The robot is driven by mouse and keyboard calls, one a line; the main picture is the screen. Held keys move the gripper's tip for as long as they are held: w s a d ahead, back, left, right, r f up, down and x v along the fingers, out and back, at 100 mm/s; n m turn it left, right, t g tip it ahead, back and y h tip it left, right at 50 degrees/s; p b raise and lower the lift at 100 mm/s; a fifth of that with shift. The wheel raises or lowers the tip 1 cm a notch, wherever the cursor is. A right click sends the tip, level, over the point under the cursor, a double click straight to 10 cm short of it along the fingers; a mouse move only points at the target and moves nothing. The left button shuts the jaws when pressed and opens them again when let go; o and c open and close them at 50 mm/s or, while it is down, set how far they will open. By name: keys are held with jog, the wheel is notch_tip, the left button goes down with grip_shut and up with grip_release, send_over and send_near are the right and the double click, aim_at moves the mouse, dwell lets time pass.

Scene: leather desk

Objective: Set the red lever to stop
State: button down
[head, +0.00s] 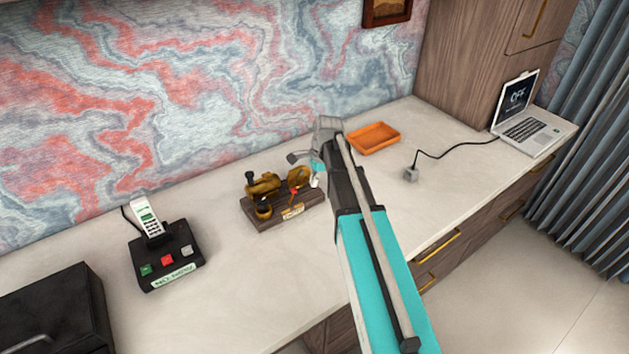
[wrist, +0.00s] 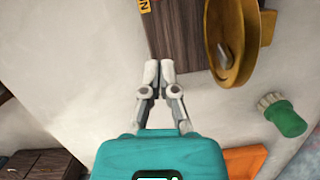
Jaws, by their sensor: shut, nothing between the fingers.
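The red lever (head: 294,193) is on the front of a brass machine (head: 265,184) on a dark wooden base (head: 263,222). It looks tilted, but its exact setting is too small to read. A small label (head: 292,212) is below it. My gripper (head: 316,180) is at the right end of the machine, close to the lever. In the wrist view my gripper (wrist: 159,68) is shut and empty, its tips by the edge of the wooden base (wrist: 177,38). A brass wheel (wrist: 237,45) is to the right there. The lever does not show in the wrist view.
An orange tray (head: 375,138) is behind my arm to the right. A black button box with a phone (head: 165,262) stands left. A laptop (head: 530,125) with a cable and grey block (head: 411,174) is at right.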

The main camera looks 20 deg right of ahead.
aim_at(292, 196)
jog(key=shift+s+a, duration=0.2)
jog(key=shift+a, duration=0.9)
jog(key=shift+s+a, duration=0.1)
jog(key=shift+a, duration=0.75)
jog(key=shift+a, duration=0.2)
jog(key=shift+d, duration=0.25)
jog(key=shift+d+p, duration=0.1)
jog(key=shift+p, duration=0.25)
